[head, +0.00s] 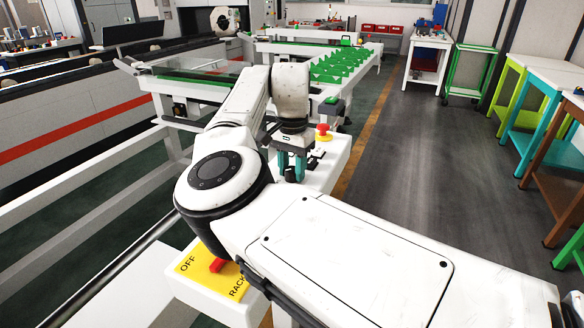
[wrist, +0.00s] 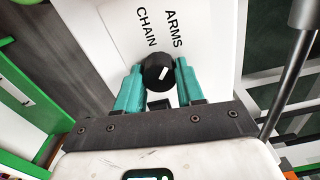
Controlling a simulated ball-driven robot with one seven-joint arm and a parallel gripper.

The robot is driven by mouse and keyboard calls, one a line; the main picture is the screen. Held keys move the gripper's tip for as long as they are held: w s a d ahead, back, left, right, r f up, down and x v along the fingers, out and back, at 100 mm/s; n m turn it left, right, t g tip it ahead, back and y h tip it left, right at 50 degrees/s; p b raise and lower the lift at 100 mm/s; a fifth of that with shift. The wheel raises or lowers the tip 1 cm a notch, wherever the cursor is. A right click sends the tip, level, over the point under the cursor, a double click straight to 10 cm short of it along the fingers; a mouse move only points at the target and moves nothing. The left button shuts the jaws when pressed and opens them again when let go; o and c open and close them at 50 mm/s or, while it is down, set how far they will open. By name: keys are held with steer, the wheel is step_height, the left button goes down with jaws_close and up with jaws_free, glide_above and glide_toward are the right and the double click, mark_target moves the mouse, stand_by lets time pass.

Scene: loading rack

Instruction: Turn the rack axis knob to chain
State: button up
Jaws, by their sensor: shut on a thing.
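The black rack axis knob (wrist: 158,72) stands on a white panel (wrist: 118,22) in the wrist view. A short white mark on its face slants to the upper right, more toward the word ARMS (wrist: 173,28) than the word CHAIN (wrist: 146,27). My gripper (wrist: 158,84) is shut on the knob, one teal finger on each side of it. In the head view my gripper (head: 291,166) points down at the white control box (head: 325,171); the knob is hidden there.
A red emergency button (head: 322,130) on a yellow base stands on the box close behind my gripper. A yellow plate (head: 210,272) marked OFF and RACK, with a red switch, is nearer. A rack with green dividers (head: 340,68) lies behind; grey floor (head: 400,150) is clear at right.

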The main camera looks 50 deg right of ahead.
steer(key=shift+r+p, duration=0.15)
steer(key=shift+p, duration=0.45)
steer(key=shift+c, duration=0.2)
steer(key=shift+r+n+p, duration=0.1)
steer(key=shift+n+p, duration=0.6)
steer(key=shift+p, duration=0.35)
steer(key=n+p, duration=0.2)
steer(key=p, duration=0.1)
steer(key=shift+p, duration=0.3)
steer(key=n+p, duration=0.3)
steer(key=shift+p, duration=0.3)
steer(key=shift+f+n+p, duration=0.2)
steer(key=shift+n+p, duration=0.55)
steer(key=shift+n, duration=0.05)
steer(key=shift+w, duration=0.1)
steer(key=o, duration=1)
steer(key=shift+o, duration=0.2)
